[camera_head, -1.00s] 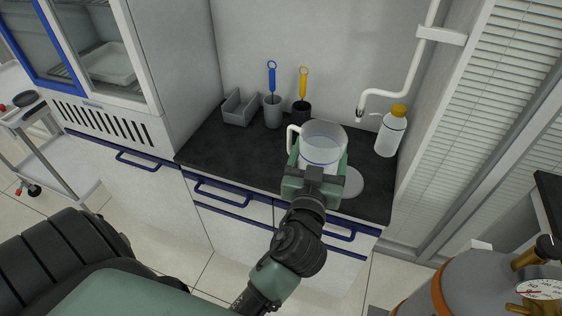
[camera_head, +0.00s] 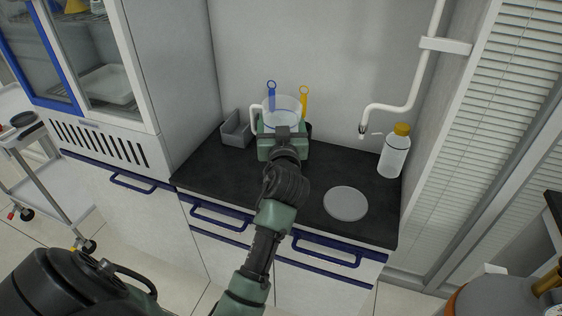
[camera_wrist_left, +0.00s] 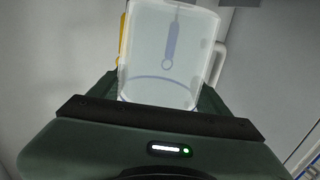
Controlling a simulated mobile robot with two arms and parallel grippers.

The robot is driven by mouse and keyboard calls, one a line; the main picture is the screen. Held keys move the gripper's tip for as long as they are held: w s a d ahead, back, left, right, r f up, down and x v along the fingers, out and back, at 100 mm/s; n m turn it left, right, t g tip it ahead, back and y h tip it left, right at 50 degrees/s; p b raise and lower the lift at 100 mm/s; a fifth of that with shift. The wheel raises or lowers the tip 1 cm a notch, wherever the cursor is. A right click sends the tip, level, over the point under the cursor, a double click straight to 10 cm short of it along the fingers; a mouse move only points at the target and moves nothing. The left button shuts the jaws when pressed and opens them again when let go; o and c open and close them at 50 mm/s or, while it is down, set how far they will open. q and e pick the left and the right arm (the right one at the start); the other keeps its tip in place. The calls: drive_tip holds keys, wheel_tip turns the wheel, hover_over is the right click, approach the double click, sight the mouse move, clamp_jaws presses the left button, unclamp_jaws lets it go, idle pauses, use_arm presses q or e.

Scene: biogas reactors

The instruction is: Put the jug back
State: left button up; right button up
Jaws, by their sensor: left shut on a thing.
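A translucent jug (camera_head: 283,109) with a white handle and a blue line is held upright by my left gripper (camera_head: 283,138) near the back of the black counter. The jug also fills the middle of the left wrist view (camera_wrist_left: 168,58), between the fingers of my left gripper (camera_wrist_left: 160,95). My gripper is shut on it. I cannot tell whether its base touches the counter. A round grey disc (camera_head: 346,203) lies bare on the counter to the right. My right gripper is not in view.
Behind the jug are a blue-handled brush (camera_head: 271,92) and a yellow-handled brush (camera_head: 304,97), their holders mostly hidden. A grey box (camera_head: 235,130) stands left of it. A bottle with a yellow cap (camera_head: 394,155) stands at the right, near a white pipe (camera_head: 400,105).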

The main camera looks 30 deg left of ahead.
use_arm(q)
wheel_tip(320, 180, down, 7)
drive_tip(key=shift+f+b, duration=0.15)
drive_tip(key=shift+b, duration=0.25)
drive_tip(key=shift+f+b, duration=0.5)
drive_tip(key=shift+f, duration=1.75)
drive_tip(key=shift+d, duration=0.1)
drive_tip(key=o, duration=2.1)
drive_tip(key=shift+f, duration=0.15)
